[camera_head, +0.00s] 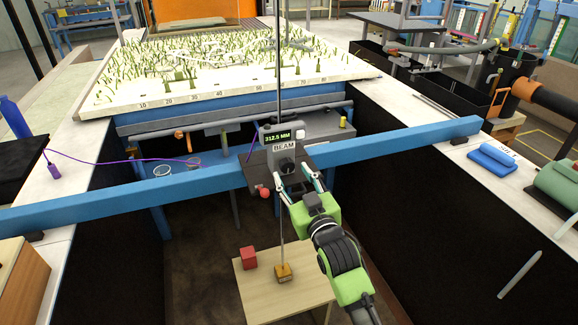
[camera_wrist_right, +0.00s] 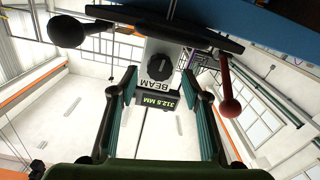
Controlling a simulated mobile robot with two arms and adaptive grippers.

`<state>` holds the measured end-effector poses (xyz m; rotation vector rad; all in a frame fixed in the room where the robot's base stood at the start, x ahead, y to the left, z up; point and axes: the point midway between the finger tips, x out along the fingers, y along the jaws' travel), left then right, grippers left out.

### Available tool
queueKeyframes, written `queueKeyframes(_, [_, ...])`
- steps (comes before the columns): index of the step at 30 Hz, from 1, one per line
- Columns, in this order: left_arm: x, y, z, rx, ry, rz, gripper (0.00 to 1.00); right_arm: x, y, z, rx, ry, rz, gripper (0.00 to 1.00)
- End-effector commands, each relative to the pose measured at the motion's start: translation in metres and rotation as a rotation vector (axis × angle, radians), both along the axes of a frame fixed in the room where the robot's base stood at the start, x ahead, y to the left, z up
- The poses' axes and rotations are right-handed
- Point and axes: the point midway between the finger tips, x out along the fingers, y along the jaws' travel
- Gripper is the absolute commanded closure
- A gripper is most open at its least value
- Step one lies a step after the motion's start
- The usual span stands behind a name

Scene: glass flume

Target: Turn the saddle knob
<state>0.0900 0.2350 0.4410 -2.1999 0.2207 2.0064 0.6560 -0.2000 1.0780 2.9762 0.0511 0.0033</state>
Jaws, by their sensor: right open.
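The grey saddle (camera_head: 284,150) sits on the blue beam (camera_head: 385,145), with a "BEAM" label and a lit display reading 312.5 MM. Its round black saddle knob (camera_head: 287,168) is on the face toward me. It also shows in the right wrist view (camera_wrist_right: 160,67), with a pointer-like ridge, above the upside-down label. My right gripper (camera_head: 295,180) is open, its green-lined fingers to either side of the knob and short of it. In the wrist view a gap shows between the knob and each finger (camera_wrist_right: 160,85). My left gripper is not in view.
A lever with a red ball (camera_head: 265,192) hangs at the saddle's left; it also shows close to a finger in the wrist view (camera_wrist_right: 230,107).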

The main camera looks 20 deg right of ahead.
Motion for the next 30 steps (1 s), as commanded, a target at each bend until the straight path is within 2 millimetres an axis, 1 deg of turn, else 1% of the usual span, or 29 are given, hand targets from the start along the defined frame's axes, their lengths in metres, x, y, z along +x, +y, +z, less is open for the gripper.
queueKeyframes(1, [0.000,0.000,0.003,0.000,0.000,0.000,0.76,0.008,0.000,0.003,0.001,-0.002,0.000,0.57])
queueKeyframes(3, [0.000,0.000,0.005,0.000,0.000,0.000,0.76,0.017,0.001,0.002,0.001,0.000,0.000,0.57])
queueKeyframes(7, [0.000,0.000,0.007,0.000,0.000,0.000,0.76,0.028,0.001,0.001,0.001,-0.001,0.000,0.57])
queueKeyframes(12, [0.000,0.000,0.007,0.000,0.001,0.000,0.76,0.033,0.001,0.000,0.001,-0.001,0.000,0.57])
queueKeyframes(19, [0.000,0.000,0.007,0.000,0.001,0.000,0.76,0.034,0.001,0.000,0.001,-0.001,0.000,0.57])
queueKeyframes(20, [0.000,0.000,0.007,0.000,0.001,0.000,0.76,0.034,0.001,0.000,0.001,-0.001,0.000,0.59])
queueKeyframes(21, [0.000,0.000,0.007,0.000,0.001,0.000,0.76,0.034,0.001,0.000,0.001,-0.001,0.000,0.70])
queueKeyframes(23, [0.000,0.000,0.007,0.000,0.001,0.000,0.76,0.034,0.001,0.000,0.001,-0.001,0.000,0.85])
queueKeyframes(24, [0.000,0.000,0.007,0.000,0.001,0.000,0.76,0.034,0.001,0.000,0.001,-0.001,0.000,0.95])
queueKeyframes(28, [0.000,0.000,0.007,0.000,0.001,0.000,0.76,0.034,0.001,0.000,0.002,0.000,0.000,0.95])
queueKeyframes(30, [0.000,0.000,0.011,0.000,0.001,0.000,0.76,0.034,0.001,0.001,0.018,0.002,0.000,0.95])
